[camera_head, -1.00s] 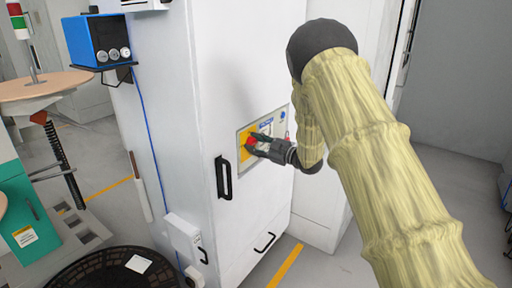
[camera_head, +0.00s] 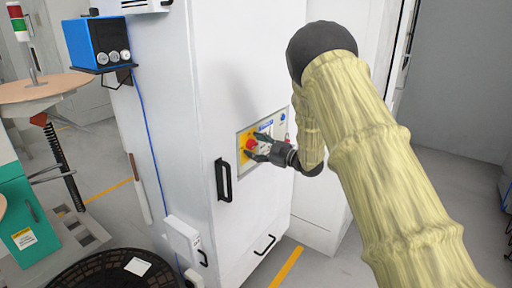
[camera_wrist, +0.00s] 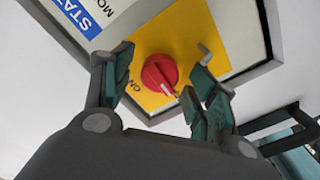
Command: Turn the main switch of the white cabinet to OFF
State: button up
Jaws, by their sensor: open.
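The white cabinet (camera_head: 215,90) stands in the middle of the head view. On its front is a panel with a yellow plate (camera_wrist: 205,30) and a red rotary main switch (camera_wrist: 159,74). The red switch also shows in the head view (camera_head: 251,144). In the wrist view its pointer is at the lower right and the word ON is beside it. My gripper (camera_wrist: 160,82) is open in front of the switch, with one finger on each side of the red knob in the picture. I cannot tell whether the fingers touch it.
A black door handle (camera_head: 223,180) sits left of the panel. A blue box (camera_head: 97,41) is on a bracket at the cabinet's left side. A round black mesh object (camera_head: 95,270) is at the lower left. Grey floor is clear at the right.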

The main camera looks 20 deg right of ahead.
jog(key=v, duration=1.1)
jog(key=shift+s+d, duration=0.3)
jog(key=shift+f, duration=0.1)
